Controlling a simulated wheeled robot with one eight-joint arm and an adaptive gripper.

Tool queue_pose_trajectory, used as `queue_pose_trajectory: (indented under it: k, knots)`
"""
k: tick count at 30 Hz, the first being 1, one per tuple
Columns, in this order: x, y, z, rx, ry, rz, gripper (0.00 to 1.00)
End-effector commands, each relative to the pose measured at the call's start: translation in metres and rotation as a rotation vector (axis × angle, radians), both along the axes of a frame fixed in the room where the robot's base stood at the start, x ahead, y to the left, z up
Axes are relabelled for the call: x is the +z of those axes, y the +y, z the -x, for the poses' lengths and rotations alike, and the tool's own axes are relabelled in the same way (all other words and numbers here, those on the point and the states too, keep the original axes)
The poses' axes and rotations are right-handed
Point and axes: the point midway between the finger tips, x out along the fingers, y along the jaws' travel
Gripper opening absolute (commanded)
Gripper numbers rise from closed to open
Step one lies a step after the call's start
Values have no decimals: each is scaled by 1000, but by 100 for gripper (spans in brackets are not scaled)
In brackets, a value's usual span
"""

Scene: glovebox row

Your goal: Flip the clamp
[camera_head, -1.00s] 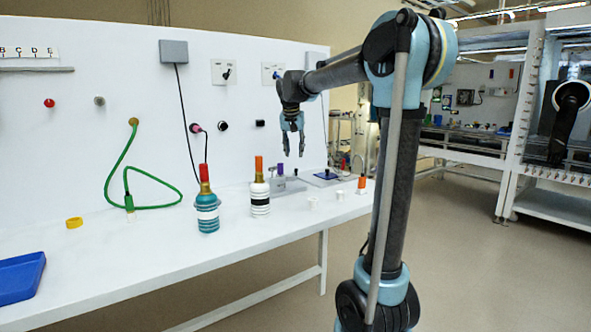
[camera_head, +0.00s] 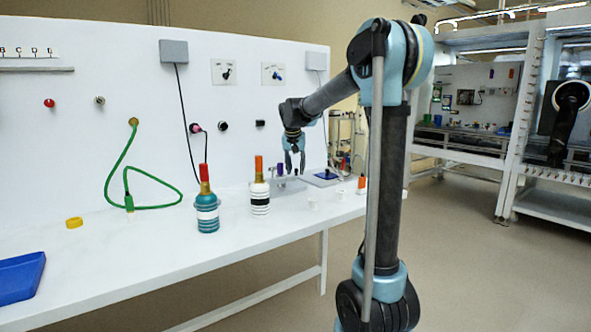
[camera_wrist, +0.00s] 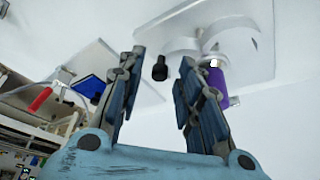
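My gripper (camera_head: 295,168) points down over the right part of the bench, with its fingers apart and nothing between them. In the wrist view my gripper (camera_wrist: 162,58) is open, and a black knob shows between and beyond the fingertips. A red lever handle (camera_wrist: 40,98) on thin metal rods, which looks like the clamp, stands at the left of the wrist view, apart from the fingers. A blue pad (camera_wrist: 88,86) on a pale plate lies beside it. In the head view the red handle (camera_head: 346,164) is small, near the blue pad (camera_head: 326,175), right of my gripper.
A grey plate (camera_wrist: 250,50) carries a purple cylinder (camera_wrist: 218,85) close to one finger. A teal bottle (camera_head: 207,213) and a white bottle (camera_head: 260,198) stand left of my gripper. An orange-capped item (camera_head: 362,184) and small white cups are at the right.

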Motion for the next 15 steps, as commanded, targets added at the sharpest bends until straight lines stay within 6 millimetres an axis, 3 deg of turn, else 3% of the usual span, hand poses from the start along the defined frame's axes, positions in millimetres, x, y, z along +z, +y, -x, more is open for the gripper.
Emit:
queue_pose_trajectory:
  k: [1, 3, 15]
  knots:
    - [0, 0, 0, 0, 0, 0, 16]
    - [0, 0, 0, 0, 0, 0, 0]
    - [0, 0, -1, 26, 0, 0, 0]
